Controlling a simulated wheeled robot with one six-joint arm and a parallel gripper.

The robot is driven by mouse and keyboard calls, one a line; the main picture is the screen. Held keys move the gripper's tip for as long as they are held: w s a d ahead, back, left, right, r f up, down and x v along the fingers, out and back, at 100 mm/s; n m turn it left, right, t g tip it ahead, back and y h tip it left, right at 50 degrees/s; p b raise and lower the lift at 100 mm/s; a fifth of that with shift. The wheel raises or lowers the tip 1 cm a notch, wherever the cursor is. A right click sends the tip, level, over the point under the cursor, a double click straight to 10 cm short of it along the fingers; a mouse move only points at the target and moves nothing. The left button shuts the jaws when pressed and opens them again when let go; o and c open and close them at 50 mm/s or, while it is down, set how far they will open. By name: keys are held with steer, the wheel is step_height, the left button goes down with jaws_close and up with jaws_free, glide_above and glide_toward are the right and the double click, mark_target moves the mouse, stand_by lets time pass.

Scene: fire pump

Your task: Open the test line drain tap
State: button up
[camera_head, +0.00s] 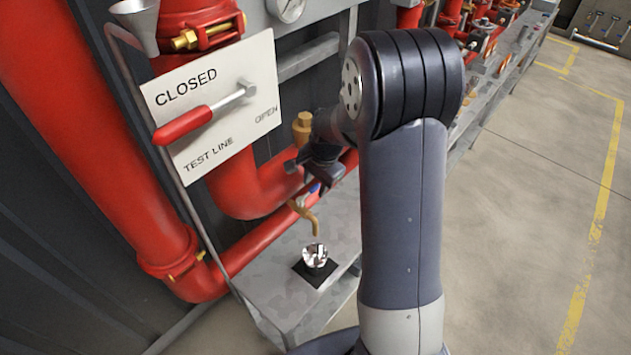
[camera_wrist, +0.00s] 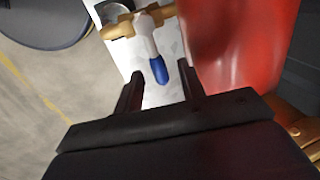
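The brass drain tap (camera_head: 309,215) sticks out from the red pipework above a grey metal shelf, its spout pointing down. Its lever has a blue grip (camera_head: 315,188), partly hidden by my gripper (camera_head: 326,178) in the head view. In the wrist view the brass tap (camera_wrist: 120,27) is at the top, and the pale lever with its blue tip (camera_wrist: 159,70) points down towards my gripper (camera_wrist: 162,88). My two fingers are apart, one on each side of the blue tip's line. The tip appears just beyond the fingertips, and I see no contact.
A shiny cup (camera_head: 315,256) stands on a black mat below the spout, on the grey shelf (camera_head: 275,290). A TEST LINE sign (camera_head: 235,115) with a red-handled lever (camera_head: 184,125) hangs at left. Large red pipes (camera_head: 95,130) fill the left. Open floor (camera_head: 530,200) lies at right.

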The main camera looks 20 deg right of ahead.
steer(key=shift+c, duration=0.6)
jaws_close()
